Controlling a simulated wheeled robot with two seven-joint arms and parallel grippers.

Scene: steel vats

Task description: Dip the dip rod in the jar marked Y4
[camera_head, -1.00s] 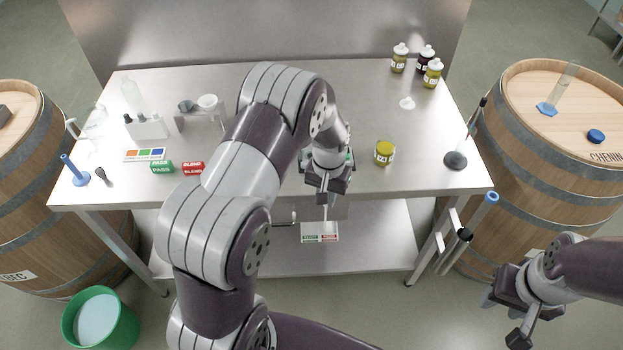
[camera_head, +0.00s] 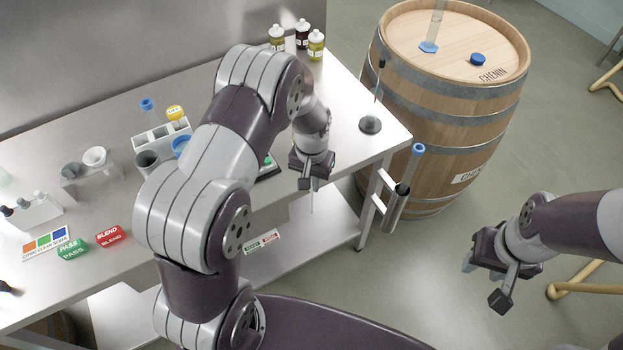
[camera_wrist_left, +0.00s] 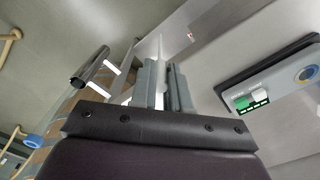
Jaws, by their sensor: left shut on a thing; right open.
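My left gripper (camera_head: 313,182) is shut on a thin pale rod, the dip rod (camera_head: 312,203), which points down at the bench's front edge. In the left wrist view the dip rod (camera_wrist_left: 160,46) sticks out beyond the closed fingers (camera_wrist_left: 166,82). The Y4 jar is not seen in the current frames. My right gripper (camera_head: 487,284) is open and empty, over the floor at the right.
Several things stand on the steel bench (camera_head: 345,150): bottles (camera_head: 302,33) at the back, a rack (camera_head: 160,134), PASS (camera_head: 71,248) and BLEND (camera_head: 110,236) blocks, and a dark-based stand (camera_head: 370,124). A CHENIN barrel (camera_head: 440,110) is right of it. A tube (camera_head: 397,208) hangs at the bench's right end.

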